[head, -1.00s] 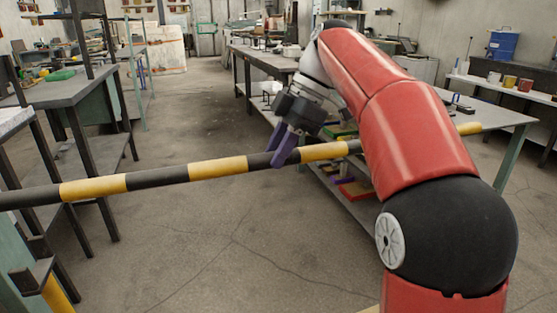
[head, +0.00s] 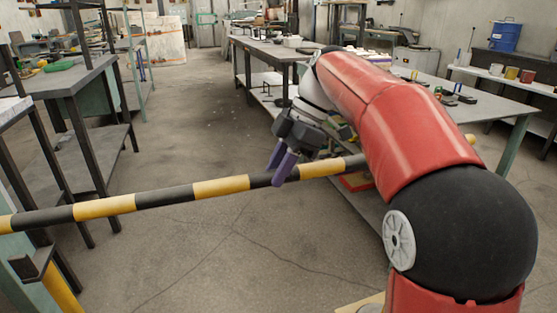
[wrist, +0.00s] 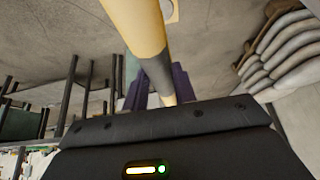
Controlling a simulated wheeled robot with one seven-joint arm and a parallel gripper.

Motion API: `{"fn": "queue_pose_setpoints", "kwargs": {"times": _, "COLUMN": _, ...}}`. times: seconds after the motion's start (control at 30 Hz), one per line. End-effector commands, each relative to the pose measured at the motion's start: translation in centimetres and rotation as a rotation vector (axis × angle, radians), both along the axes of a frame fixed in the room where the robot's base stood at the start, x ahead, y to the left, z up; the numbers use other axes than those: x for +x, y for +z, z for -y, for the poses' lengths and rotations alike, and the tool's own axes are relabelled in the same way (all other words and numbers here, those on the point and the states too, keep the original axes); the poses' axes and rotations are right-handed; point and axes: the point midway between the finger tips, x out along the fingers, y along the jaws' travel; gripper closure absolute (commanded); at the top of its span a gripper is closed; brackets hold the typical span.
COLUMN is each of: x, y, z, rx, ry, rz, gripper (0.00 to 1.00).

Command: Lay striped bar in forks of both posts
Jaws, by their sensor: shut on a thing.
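The yellow-and-black striped bar (head: 104,207) crosses the head view, rising from the left edge and passing behind my arm. A yellow bit of it shows right of my arm. My gripper (head: 280,172), with purple fingers, is shut on the bar at a black stripe and holds it in the air. The wrist view shows the bar (wrist: 135,25) running up and away from the purple fingers. A black bracket (head: 30,266) at lower left, beside a yellow upright (head: 60,292), may be one post's fork; the bar is above it, apart. I cannot make out the other post.
A grey workbench (head: 75,80) stands at left, and a long metal table (head: 490,108) with small items stands behind my arm. The concrete floor (head: 220,255) is clear in the middle. Stacked grey sacks (wrist: 285,50) show in the wrist view.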

Motion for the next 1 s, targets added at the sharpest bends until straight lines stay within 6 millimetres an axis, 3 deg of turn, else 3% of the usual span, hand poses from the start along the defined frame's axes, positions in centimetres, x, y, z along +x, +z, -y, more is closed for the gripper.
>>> {"fn": "queue_pose_setpoints", "kwargs": {"times": 0.7, "x": 0.0, "y": -5.5, "z": 0.0, "rx": 0.002, "ry": 0.001, "rz": 0.002, "gripper": 1.0}}
{"fn": "queue_pose_setpoints", "kwargs": {"times": 1.0, "x": 0.0, "y": -6.6, "z": 0.0, "rx": 0.001, "ry": -0.001, "rz": 0.003, "gripper": 1.0}}
